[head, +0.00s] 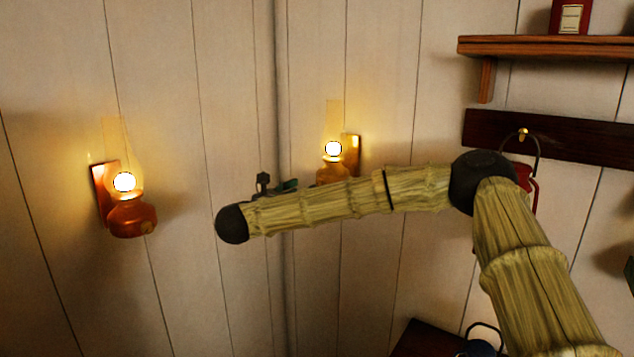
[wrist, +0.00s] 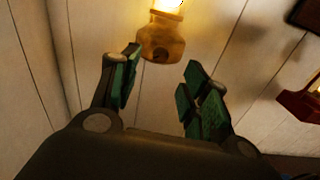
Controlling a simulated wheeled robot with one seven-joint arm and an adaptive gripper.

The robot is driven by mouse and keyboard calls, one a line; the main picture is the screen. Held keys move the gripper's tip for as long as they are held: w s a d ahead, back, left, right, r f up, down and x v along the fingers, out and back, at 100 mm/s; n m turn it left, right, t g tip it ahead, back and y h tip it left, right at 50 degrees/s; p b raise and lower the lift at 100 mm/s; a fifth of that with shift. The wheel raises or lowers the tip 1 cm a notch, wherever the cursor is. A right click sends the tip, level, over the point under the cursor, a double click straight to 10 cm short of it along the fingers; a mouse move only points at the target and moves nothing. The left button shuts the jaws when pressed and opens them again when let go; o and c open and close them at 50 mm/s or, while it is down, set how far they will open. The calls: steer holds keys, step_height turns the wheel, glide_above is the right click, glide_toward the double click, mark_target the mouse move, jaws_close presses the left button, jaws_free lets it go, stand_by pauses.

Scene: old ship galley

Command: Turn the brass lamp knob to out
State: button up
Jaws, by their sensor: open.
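The brass lamp (head: 334,172) is lit and fixed to the wall in the middle of the head view. My arm hides its lower part there. In the wrist view the brass lamp's rounded base (wrist: 150,40) is at the top, with a small round knob (wrist: 160,55) low on its front. My gripper (wrist: 163,62) is open and empty, with its green-padded fingers pointing toward the lamp. The knob shows between the fingertips, apart from them as far as I can see. In the head view my gripper is mostly hidden behind my arm. The knob's setting is too small to read.
A second lit lamp, copper-coloured (head: 131,217), hangs on the left wall. A red lantern (head: 533,187) hangs from a hook on a dark rail (head: 590,140) at right, below a wooden shelf (head: 545,48). A blue kettle-like pot (head: 478,348) stands low at the bottom.

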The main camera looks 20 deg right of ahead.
steer(key=shift+w+d+f+p, duration=0.1)
steer(key=shift+w+p, duration=0.2)
steer(key=p+x, duration=0.4)
steer(key=x, duration=0.3)
steer(key=shift+d, duration=0.25)
steer(key=shift+s, duration=0.1)
jaws_close()
